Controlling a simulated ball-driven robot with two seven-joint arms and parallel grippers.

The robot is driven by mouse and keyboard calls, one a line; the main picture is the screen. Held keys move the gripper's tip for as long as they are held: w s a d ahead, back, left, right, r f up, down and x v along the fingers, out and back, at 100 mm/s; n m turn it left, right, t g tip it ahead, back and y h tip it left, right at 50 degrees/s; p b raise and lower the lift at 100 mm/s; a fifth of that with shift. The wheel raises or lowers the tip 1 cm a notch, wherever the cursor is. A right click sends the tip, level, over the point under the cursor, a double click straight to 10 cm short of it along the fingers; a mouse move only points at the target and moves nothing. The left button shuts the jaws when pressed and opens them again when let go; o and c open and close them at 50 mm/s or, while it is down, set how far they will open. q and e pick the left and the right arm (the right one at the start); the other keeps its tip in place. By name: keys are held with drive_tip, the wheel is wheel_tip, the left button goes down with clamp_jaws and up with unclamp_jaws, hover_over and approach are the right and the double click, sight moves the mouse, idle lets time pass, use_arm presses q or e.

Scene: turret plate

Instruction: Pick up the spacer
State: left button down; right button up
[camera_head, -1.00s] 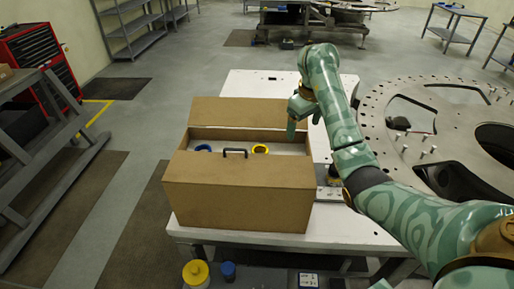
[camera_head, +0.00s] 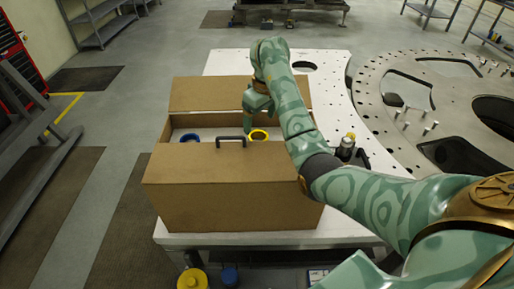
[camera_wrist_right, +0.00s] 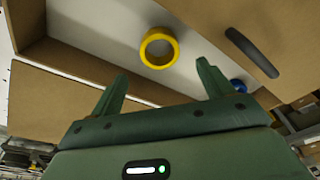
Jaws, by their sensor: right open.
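A yellow ring (camera_head: 258,140), which may be the spacer, lies inside an open cardboard box. It also shows in the right wrist view (camera_wrist_right: 145,50), on the pale box floor. A blue ring (camera_head: 181,138) lies at the left in the same box. In the right wrist view the blue ring (camera_wrist_right: 238,85) is partly hidden behind my right finger. My right gripper (camera_wrist_right: 162,70) is open and empty, with the yellow ring showing just beyond its fingertips. In the head view my right gripper (camera_head: 258,106) hangs over the box's back right, behind the yellow ring. My left gripper is not in view.
A large turret plate (camera_head: 375,85) with holes and pegs lies to the right. A yellow container (camera_head: 193,281) sits below the front edge.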

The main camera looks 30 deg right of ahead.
sight(259, 133)
drive_tip(key=shift+s+f, duration=0.1)
drive_tip(key=shift+f, duration=0.5)
drive_tip(key=f, duration=0.5)
drive_tip(key=shift+w+b, duration=0.3)
drive_tip(key=shift+b, duration=0.1)
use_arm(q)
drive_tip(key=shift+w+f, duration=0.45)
use_arm(e)
drive_tip(key=c, duration=1.1)
